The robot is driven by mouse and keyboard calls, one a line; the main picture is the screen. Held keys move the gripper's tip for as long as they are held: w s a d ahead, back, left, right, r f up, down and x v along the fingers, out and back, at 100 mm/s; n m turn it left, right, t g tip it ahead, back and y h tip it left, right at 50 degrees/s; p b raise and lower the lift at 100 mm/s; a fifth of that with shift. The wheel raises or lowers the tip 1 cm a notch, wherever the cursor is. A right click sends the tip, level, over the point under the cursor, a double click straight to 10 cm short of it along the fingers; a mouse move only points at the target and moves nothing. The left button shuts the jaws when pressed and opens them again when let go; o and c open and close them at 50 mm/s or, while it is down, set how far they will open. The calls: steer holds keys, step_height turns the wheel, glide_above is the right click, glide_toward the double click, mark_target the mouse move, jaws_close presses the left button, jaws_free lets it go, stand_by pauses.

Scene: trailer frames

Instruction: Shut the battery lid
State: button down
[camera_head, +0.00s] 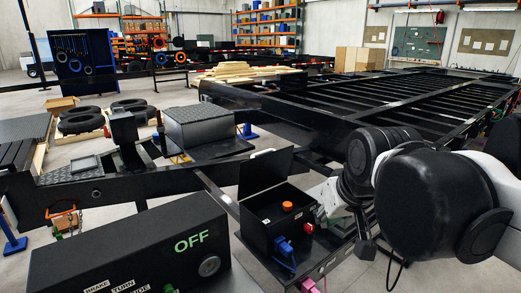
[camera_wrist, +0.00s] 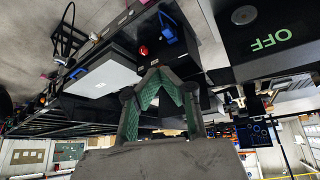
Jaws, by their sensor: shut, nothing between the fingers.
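The black battery box (camera_head: 277,222) stands open in the head view, with an orange button on top and a blue plug at its front. Its black lid (camera_head: 265,174) stands raised at the back of the box, with a pale handle at its top edge. My gripper (camera_head: 321,212) is just right of the box, partly hidden by my arm. In the wrist view my gripper (camera_wrist: 157,72) is shut, its green-padded fingers meeting at the tips, with nothing between them. The box's red-orange button (camera_wrist: 143,50) and blue plug (camera_wrist: 169,29) show past the fingers. I cannot tell whether the fingers touch the box.
A black control box marked OFF (camera_head: 135,250) is at the front left. A grey box (camera_head: 195,126) sits on the trailer frame behind the lid. A pale flat panel (camera_wrist: 103,76) lies left of my fingers; I cannot tell what it belongs to. Black frame beams (camera_head: 430,95) fill the right.

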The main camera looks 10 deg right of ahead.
steer(key=w+a+r+n+g+p, duration=0.1)
steer(key=w+r+p, duration=0.1)
steer(key=w+r, duration=0.5)
steer(key=w+a+r+n+p, duration=0.1)
steer(key=w+a+r+p, duration=0.15)
steer(key=w, duration=0.75)
steer(key=w+r+g+p, duration=0.1)
steer(key=w+r+p, duration=0.1)
steer(key=w+r, duration=0.5)
steer(key=w+a+f+n+g+p, duration=0.1)
steer(key=w+a+p, duration=0.1)
steer(key=w, duration=0.6)
steer(key=w+a+f+n+p, duration=0.1)
steer(key=w+a+p, duration=0.1)
steer(key=w, duration=0.5)
steer(key=w+a+f+n+g+p, duration=0.1)
steer(key=w+a+f+g+p, duration=0.15)
steer(key=w+f, duration=0.5)
step_height(320, 180, down, 10)
steer(key=p, duration=0.2)
steer(key=shift+s+d+y, duration=0.15)
steer(key=shift+d+y, duration=0.15)
steer(key=shift+t, duration=0.25)
steer(key=shift+s+a, duration=0.1)
